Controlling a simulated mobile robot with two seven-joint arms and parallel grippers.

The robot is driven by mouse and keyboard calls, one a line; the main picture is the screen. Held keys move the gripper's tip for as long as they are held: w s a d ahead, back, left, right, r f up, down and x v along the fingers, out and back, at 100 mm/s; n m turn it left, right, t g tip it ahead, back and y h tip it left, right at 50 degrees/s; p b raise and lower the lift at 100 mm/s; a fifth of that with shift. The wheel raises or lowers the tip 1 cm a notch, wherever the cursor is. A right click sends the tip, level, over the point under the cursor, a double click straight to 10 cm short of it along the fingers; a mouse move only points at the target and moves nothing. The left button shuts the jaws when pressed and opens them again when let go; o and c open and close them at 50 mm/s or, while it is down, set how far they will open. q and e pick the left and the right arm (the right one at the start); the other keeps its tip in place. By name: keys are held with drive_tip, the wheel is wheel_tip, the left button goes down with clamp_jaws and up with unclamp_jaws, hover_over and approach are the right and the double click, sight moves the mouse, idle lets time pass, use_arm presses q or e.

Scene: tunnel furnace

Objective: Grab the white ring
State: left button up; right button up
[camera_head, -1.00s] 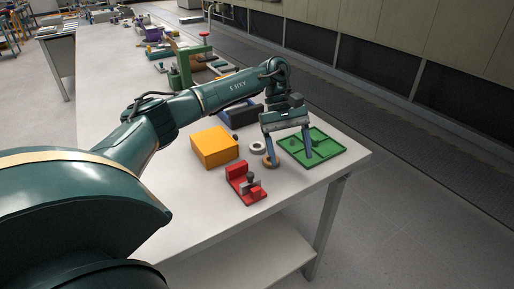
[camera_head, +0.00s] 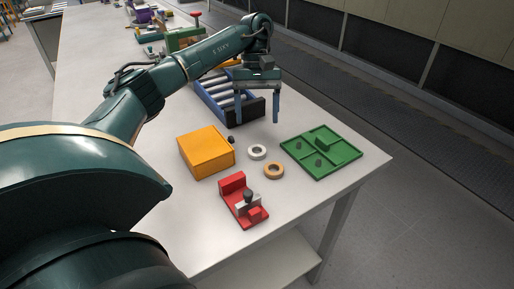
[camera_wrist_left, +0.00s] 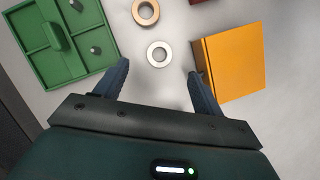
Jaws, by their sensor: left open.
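The white ring (camera_head: 257,152) lies flat on the pale table between the yellow box and the green tray. An orange-tan ring (camera_head: 273,170) lies just in front of it. My left gripper (camera_head: 257,120) is open and empty, above the table and behind the white ring in the head view. In the left wrist view the white ring (camera_wrist_left: 159,54) shows ahead of the gap between the open fingers (camera_wrist_left: 158,80), apart from both. The tan ring (camera_wrist_left: 146,12) is farther up in that view. My right gripper is not in view.
The yellow box (camera_head: 206,152) stands left of the rings. The green divided tray (camera_head: 345,154) with small dark pegs is at right. A red fixture (camera_head: 232,187) stands in front. A blue-framed roller rack (camera_head: 212,95) stands behind. The table's right corner is bare.

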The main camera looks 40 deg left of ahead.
sight(257, 144)
use_arm(q)
drive_tip(key=b+x, duration=0.1)
drive_tip(key=x, duration=0.3)
drive_tip(key=shift+f, duration=0.15)
drive_tip(key=shift+x, duration=2.05)
drive_tip(key=shift+a, duration=0.1)
drive_tip(key=c, duration=1.1)
